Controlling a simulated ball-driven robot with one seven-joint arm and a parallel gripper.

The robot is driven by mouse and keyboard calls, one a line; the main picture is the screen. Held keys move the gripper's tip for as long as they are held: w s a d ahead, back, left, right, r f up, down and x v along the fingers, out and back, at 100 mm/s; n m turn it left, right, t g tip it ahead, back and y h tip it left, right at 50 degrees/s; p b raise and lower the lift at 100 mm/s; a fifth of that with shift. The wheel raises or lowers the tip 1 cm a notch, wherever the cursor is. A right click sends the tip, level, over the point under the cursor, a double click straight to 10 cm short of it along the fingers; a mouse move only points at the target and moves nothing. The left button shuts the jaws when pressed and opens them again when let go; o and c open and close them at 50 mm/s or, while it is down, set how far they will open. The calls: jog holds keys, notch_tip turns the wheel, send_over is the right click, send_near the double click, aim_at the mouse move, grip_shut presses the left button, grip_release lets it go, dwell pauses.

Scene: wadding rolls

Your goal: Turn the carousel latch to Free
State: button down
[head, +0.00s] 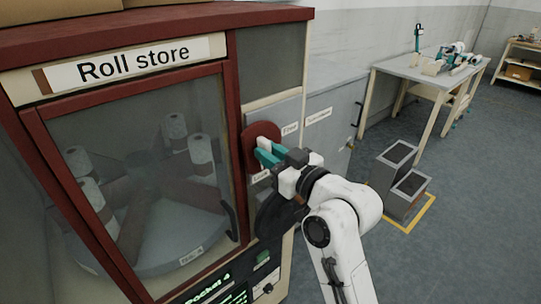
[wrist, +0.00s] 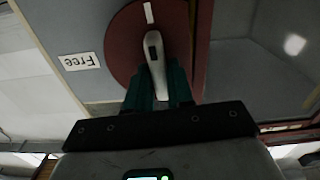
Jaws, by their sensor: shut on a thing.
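The carousel latch is a dark red disc (head: 249,137) with a pale handle (head: 264,144), on the grey panel right of the Roll store door. In the wrist view the disc (wrist: 122,45) carries a white mark (wrist: 149,13), and the handle (wrist: 154,62) is roughly in line with it, slightly tilted. The Free label (wrist: 79,61) appears upside down there, left of the disc; the mark is not at it. In the head view the Free label (head: 290,130) is right of the disc; another label (head: 260,177) below is partly hidden. My gripper (head: 267,154) is shut on the handle, teal fingers either side.
The Roll store's glass door (head: 140,170) is closed, with pale rolls on a round carousel (head: 185,240) inside. A door handle (head: 229,218) and a lit display (head: 210,291) are close below. Grey bins (head: 398,180) stand on the floor at right; a workbench (head: 425,68) is beyond.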

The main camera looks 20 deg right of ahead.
jog(key=shift+s+a+f+n+b, duration=0.1)
jog(key=shift+f+n+b, duration=0.05)
jog(key=shift+n+b, duration=2.35)
jog(key=shift+w+a+f+n+b, duration=0.1)
jog(key=shift+a+f+n+b, duration=0.1)
jog(key=shift+n+b, duration=2.2)
jog(key=shift+s+a+f+n+b, duration=0.15)
jog(key=shift+n+b, duration=1.2)
jog(key=shift+n, duration=2.25)
jog(key=shift+d, duration=0.1)
jog(key=c, duration=1.1)
grip_release()
jog(key=shift+r, duration=0.1)
